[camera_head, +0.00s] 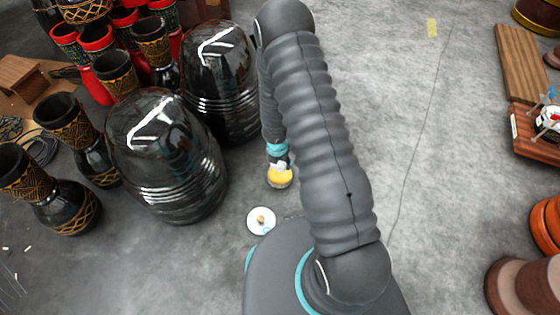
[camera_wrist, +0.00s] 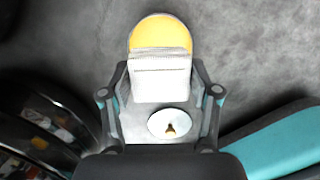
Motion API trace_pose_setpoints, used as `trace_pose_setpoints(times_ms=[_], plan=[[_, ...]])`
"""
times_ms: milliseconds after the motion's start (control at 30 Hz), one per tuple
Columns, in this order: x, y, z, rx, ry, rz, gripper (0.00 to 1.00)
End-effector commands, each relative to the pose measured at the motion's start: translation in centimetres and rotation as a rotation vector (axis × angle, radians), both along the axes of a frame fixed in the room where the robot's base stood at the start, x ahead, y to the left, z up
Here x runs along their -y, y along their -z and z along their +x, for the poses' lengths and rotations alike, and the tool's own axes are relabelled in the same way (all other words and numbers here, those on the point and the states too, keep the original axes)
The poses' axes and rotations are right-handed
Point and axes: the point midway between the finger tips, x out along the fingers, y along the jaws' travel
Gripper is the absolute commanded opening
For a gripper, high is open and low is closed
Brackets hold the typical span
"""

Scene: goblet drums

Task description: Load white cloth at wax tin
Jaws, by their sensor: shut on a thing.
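The wax tin (camera_head: 280,180) is open on the grey floor, with a round yellow wax surface. In the wrist view the wax tin (camera_wrist: 160,32) shows at the top, its near part hidden by the cloth. My gripper (camera_wrist: 160,82) is shut on the white cloth (camera_wrist: 160,84), a folded ribbed piece between the fingers. In the head view my gripper (camera_head: 278,157) is just beyond the tin, and the cloth (camera_head: 278,167) overlaps the tin's far edge. I cannot tell whether cloth and wax touch. A white disc with a small knob (camera_head: 261,221), like a lid, lies nearer my base.
Two large glossy black drum shells (camera_head: 165,155) (camera_head: 220,80) stand close left of the tin. Several goblet drums (camera_head: 50,190) crowd the left. The floor right of my arm is clear.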

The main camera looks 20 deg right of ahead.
Motion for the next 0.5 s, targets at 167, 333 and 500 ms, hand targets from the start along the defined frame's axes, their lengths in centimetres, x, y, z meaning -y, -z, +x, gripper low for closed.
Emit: trace_pose_setpoints(times_ms=[167,333,500], plan=[[0.0,1.2,0.0,0.0,0.002,0.0,0.34],[0.0,2.8,0.0,0.0,0.001,0.0,0.34],[0.0,4.5,0.0,0.0,0.002,-0.001,0.34]])
